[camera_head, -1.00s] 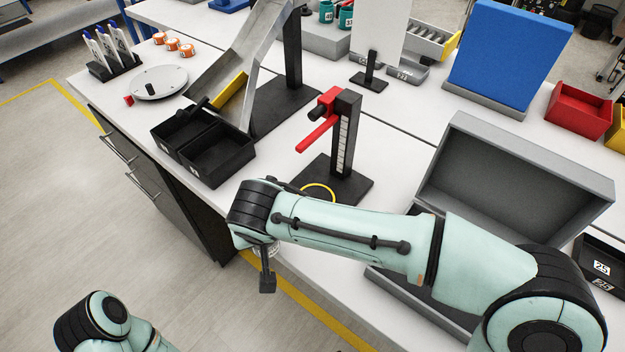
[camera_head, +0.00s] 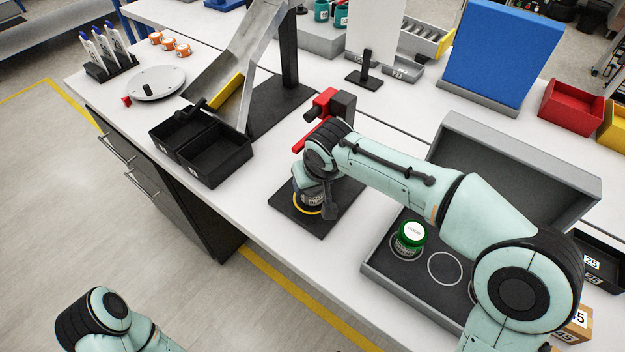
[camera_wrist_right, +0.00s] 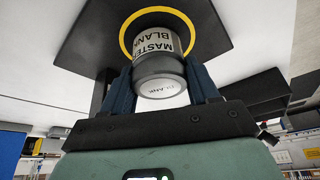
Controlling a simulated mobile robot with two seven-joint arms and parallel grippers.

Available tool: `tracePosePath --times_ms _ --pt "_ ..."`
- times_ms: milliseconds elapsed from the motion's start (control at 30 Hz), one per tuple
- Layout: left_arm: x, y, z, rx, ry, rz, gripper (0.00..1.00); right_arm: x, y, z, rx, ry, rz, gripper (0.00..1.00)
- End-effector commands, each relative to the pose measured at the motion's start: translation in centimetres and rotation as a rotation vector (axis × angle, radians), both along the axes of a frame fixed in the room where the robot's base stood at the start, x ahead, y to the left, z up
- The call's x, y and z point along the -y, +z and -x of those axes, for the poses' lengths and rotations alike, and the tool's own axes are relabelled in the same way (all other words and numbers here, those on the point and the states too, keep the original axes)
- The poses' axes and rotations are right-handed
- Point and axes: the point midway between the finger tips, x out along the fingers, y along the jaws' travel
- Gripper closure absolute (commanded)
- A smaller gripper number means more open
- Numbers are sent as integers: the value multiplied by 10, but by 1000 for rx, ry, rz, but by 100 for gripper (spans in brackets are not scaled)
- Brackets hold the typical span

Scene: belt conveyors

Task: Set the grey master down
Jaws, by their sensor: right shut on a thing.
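The grey master, labelled MASTER BLANK (camera_wrist_right: 158,62), is a short grey cylinder with a white label. My right gripper (camera_wrist_right: 161,78) is shut on it, one dark finger on each side. The yellow ring (camera_wrist_right: 126,42) on the black base plate (camera_wrist_right: 85,35) surrounds the master's far end in the wrist view. I cannot tell whether the master touches the plate. In the head view the master (camera_head: 313,197) shows partly under my right wrist, at the yellow ring. My left gripper is out of view; only part of my left arm shows at the bottom left.
The red-armed stand (camera_head: 322,103) rises just behind my right wrist. An open grey case (camera_head: 378,262) with a green-lidded jar (camera_head: 410,236) lies to the right under my arm. Black twin bins (camera_head: 222,178) stand to the left. The table's front edge is close.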

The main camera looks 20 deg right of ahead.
Motion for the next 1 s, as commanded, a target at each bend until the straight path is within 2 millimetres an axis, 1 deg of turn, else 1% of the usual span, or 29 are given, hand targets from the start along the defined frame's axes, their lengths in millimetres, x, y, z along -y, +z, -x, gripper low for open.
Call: tracePosePath --times_ms 200,333,367,400,433,700,767,867,900,1000 --pt "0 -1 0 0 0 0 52 0 1 0 5 0 -1 81" --pt "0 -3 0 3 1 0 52 -1 -3 0 4 0 0 81" --pt "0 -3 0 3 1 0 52 -1 -3 0 2 0 0 30" --pt "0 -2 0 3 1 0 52 -1 -3 0 3 0 0 17" --pt "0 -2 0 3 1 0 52 -1 -3 0 3 0 0 15" --pt "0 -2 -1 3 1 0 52 -1 -2 0 3 -1 -1 15" --pt "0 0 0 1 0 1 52 -1 1 0 3 -1 -1 15" --pt "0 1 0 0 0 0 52 -1 10 3 6 -1 -2 15" --pt "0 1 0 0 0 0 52 0 16 6 7 -1 -2 15" --pt "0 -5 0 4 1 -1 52 3 12 28 5 1 0 15"
